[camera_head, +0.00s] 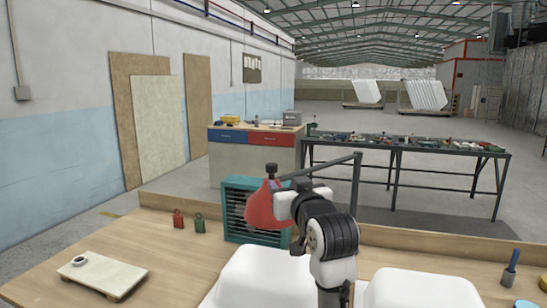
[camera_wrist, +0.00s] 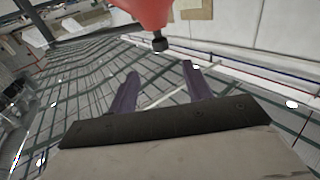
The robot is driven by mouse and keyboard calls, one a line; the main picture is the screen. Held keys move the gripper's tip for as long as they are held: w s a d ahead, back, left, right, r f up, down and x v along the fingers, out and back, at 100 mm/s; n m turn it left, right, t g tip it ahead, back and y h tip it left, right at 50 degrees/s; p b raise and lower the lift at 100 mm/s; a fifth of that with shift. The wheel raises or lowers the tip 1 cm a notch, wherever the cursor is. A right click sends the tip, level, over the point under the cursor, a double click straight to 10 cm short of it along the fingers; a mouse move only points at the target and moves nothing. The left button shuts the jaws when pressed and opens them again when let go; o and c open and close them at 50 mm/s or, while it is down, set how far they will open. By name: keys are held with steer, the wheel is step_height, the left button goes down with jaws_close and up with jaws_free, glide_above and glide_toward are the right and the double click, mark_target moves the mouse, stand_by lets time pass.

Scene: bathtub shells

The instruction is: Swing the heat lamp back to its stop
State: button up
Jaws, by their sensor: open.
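The heat lamp has a red shade (camera_head: 264,207) that hangs from a dark horizontal arm (camera_head: 328,165) on an upright post (camera_head: 356,195). A black knob (camera_head: 271,170) stands on top of the shade. In the wrist view the red shade (camera_wrist: 145,10) is at the top edge, with the black knob (camera_wrist: 160,43) pointing down in the picture. My gripper (camera_wrist: 157,70) is open and empty. Its two fingers are spread, and the knob shows just beyond the gap between their tips, apart from both. In the head view my wrist covers part of the shade and the fingers are hard to make out.
A teal slatted box (camera_head: 236,212) stands behind the shade. White shells (camera_head: 255,278) lie on the bench on both sides of my arm.

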mark_target(273, 168)
steer(key=p+x, duration=0.5)
steer(key=x, duration=0.7)
steer(key=shift+w+r, duration=0.15)
steer(key=shift+w+a, duration=0.2)
steer(key=shift+w, duration=0.4)
steer(key=shift+f, duration=0.2)
jaws_close()
